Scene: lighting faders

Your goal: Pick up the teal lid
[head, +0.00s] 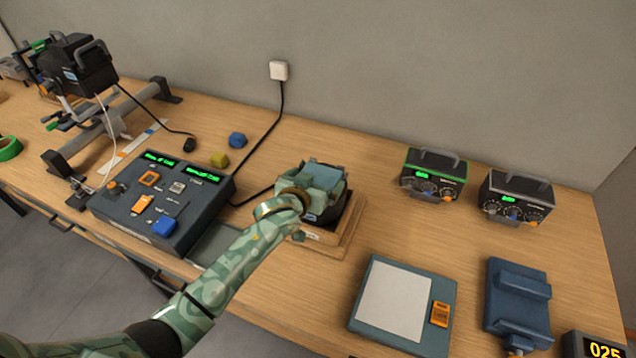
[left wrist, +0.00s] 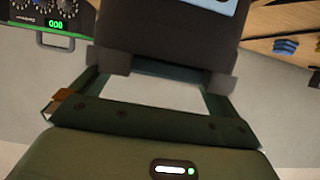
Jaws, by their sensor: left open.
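My left gripper (head: 323,177) is open above a dark rounded device (head: 343,212) on a wooden board (head: 345,238) at mid-table. Blue-teal surfaces show around the jaws. I cannot tell which of them, if any, belongs to a teal lid, since the gripper hides much of the device top. In the left wrist view the open jaws (left wrist: 168,70) show, with a dark block (left wrist: 170,35) bearing a pale blue patch beyond them. I cannot tell whether they touch it. My right gripper is not in view.
A fader console (head: 130,205) stands left, with yellow (head: 219,160) and blue (head: 237,140) blocks behind it. Two dial boxes (head: 432,176) (head: 515,198) stand at back right. A grey-teal slab with white panel (head: 394,302) and a dark blue handled piece (head: 517,300) lie front right.

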